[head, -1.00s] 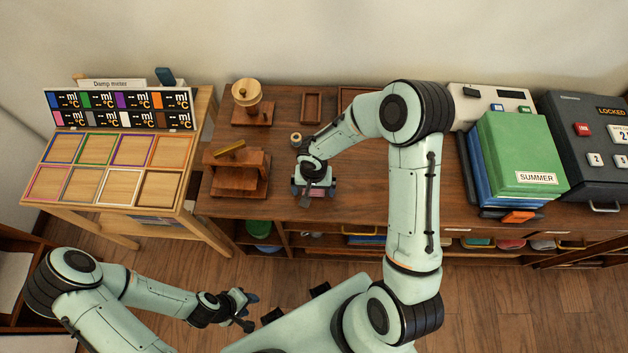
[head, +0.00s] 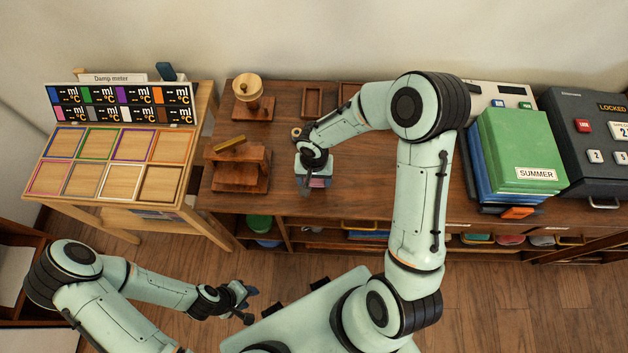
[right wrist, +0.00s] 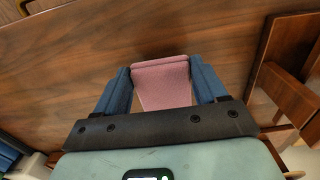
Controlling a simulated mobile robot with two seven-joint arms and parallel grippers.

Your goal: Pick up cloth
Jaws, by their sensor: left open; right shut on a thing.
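A folded pink cloth (right wrist: 160,80) lies between the two blue fingers of my right gripper (right wrist: 161,88) in the right wrist view. The fingers press on its two sides. In the head view the cloth (head: 319,183) shows only partly beneath my right gripper (head: 308,187), over the front part of the wooden counter (head: 360,195). I cannot tell whether the cloth touches the counter. My left gripper (head: 246,303) is open and empty, low over the floor in front of the counter.
A wooden press-like device (head: 238,170) stands just left of my right gripper. A spool stand (head: 252,100) is behind it. A damp meter desk (head: 115,165) is at the left.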

